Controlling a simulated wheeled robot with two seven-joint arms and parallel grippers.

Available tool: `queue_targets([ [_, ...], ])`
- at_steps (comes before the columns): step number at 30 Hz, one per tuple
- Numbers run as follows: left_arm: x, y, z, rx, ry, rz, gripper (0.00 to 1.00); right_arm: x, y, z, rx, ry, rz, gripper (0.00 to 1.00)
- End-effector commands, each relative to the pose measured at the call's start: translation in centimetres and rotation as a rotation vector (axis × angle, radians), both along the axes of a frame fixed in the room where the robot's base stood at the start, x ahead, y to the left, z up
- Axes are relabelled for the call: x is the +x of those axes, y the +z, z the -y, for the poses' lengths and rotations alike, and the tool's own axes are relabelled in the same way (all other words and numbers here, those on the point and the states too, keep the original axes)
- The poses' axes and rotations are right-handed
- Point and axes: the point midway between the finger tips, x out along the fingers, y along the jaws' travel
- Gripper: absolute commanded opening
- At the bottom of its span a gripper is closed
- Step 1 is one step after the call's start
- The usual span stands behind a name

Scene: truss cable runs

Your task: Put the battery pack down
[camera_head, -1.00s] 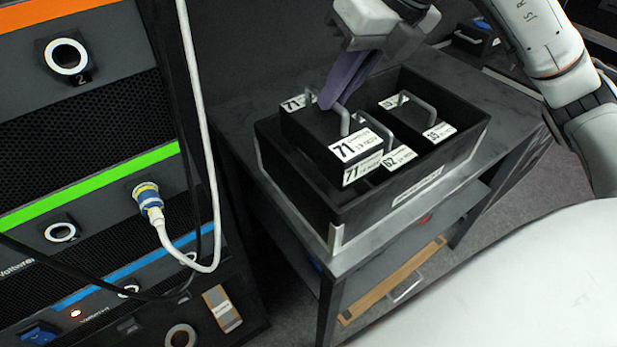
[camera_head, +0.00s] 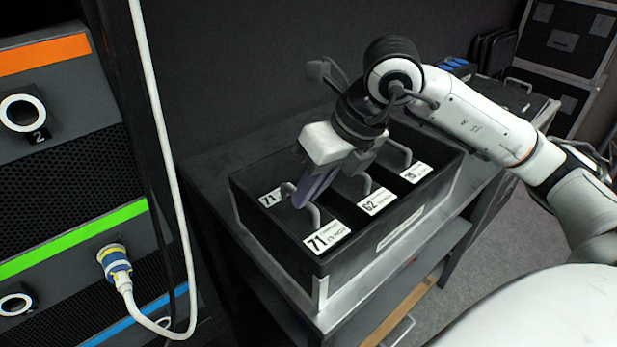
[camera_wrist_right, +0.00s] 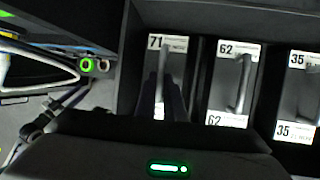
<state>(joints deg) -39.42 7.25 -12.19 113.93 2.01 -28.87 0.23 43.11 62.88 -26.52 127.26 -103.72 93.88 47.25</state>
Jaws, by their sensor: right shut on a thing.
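The battery pack marked 71 (camera_head: 327,239) is a dark block with a grey handle and white labels. It is at the left end of the black crate (camera_head: 400,236), upright, beside the pack marked 62 (camera_head: 376,201). My right gripper (camera_head: 306,197) is shut on its handle from above. In the right wrist view the pack (camera_wrist_right: 152,100) lines up with its neighbours, and dark fingers (camera_wrist_right: 165,98) cover part of it. I cannot tell whether its underside touches the crate floor. My left gripper is not in view.
A pack marked 35 (camera_head: 414,172) stands at the crate's right. The crate is on a dark table (camera_head: 212,168). To the left, a rack (camera_head: 60,190) has a blue-and-yellow plug (camera_head: 115,265) and a white cable (camera_head: 165,150) hanging in front.

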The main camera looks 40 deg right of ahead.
Motion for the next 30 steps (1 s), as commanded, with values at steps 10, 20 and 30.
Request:
queue_targets([
  [10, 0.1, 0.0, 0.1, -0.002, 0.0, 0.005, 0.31, 0.2, 0.0, 0.0, 0.002, -0.001, 0.011, 0.0],
  [20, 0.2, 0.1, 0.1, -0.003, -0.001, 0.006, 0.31, 0.0, -0.2, 0.0, 0.001, 0.0, 0.001, 0.28],
  [30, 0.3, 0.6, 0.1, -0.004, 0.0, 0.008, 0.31, -0.9, 2.8, 0.7, -0.001, -0.001, 0.007, 0.28],
])
